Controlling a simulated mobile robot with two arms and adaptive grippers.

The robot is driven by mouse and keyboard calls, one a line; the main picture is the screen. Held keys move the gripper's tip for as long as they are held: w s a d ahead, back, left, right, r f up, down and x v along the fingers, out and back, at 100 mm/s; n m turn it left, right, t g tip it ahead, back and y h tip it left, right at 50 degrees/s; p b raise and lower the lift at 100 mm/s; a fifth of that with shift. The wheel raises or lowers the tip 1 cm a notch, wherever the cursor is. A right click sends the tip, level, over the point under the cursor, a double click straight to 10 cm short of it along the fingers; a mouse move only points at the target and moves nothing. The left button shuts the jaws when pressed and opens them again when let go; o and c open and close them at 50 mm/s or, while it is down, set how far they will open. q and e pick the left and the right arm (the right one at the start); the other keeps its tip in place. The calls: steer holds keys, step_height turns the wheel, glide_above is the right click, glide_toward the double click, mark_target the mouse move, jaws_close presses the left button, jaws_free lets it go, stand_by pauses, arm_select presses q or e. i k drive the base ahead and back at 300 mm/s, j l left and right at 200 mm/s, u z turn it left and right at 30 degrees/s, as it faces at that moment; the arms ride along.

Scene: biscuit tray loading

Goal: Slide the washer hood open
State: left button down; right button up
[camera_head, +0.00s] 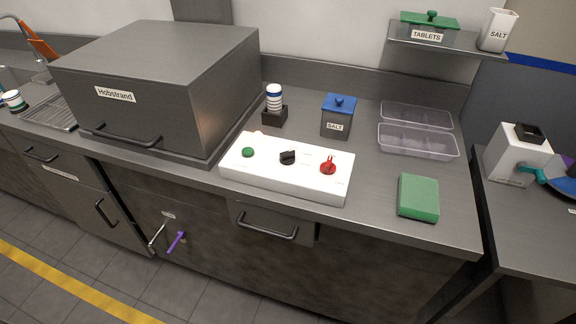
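The washer hood (163,100) is a large dark grey metal box at the left of the counter, with a white label reading "Hobstrand". It sits down on its base and looks shut. A dark bar handle (127,138) runs along the lower part of its front face. Neither of my grippers shows in the head view, so nothing of mine is near the handle.
A white control panel (270,176) with green, black and red knobs stands right of the hood. Further right are a blue-lidded salt box (337,117), clear trays (415,142) and a green block (418,197). A sink tap (38,46) is at far left.

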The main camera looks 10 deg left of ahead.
mark_target(178, 88)
steer(key=u, duration=1.45)
